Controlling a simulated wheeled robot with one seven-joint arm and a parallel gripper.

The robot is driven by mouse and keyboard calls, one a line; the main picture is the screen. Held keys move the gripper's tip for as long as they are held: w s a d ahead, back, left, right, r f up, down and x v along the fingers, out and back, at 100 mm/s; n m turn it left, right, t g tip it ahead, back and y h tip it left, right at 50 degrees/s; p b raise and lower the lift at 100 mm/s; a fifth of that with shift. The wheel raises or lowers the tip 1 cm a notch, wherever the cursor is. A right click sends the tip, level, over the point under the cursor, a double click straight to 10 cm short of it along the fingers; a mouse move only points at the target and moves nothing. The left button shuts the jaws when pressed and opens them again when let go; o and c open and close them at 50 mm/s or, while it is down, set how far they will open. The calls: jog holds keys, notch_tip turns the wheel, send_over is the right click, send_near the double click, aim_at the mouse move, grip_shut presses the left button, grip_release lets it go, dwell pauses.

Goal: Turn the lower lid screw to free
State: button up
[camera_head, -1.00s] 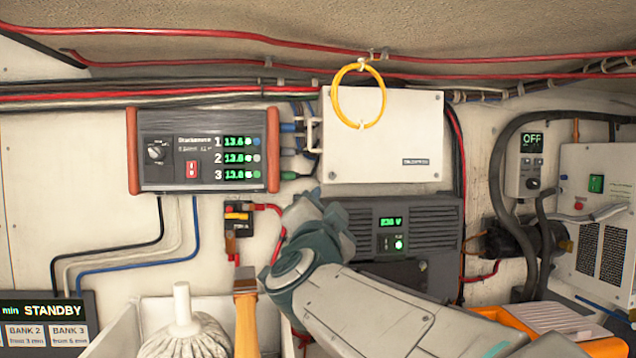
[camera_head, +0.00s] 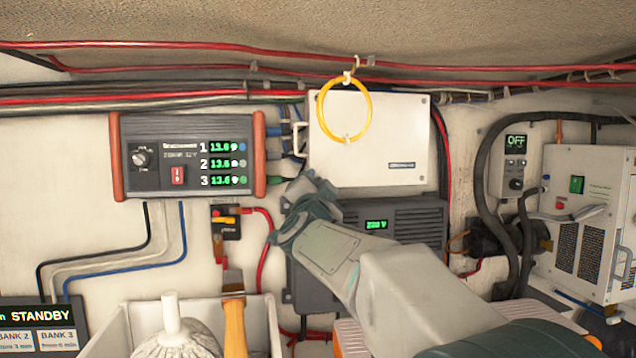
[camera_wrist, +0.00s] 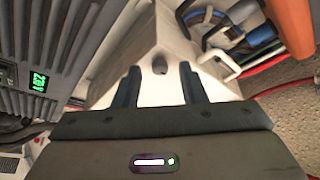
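The white box (camera_head: 375,150) with its flat lid hangs on the wall under a yellow ring. Its lower right screw (camera_head: 422,182) shows in the head view. The lower left corner is covered by my gripper (camera_head: 300,190) there. In the wrist view a dark screw (camera_wrist: 160,66) sits at a corner of the white lid (camera_wrist: 145,45). My gripper (camera_wrist: 160,88) is open, with its two dark fingers apart on either side of the line to that screw. Nothing shows between the fingers, and they look short of the screw; contact cannot be told.
A grey unit (camera_head: 410,222) with a green display lies just below the box. A charger (camera_head: 188,155) with orange-red ends is to the left. A white side handle (camera_head: 300,137) and cable plugs sit close to the box's left edge. The yellow ring (camera_head: 344,110) hangs over the lid.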

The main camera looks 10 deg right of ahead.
grip_shut()
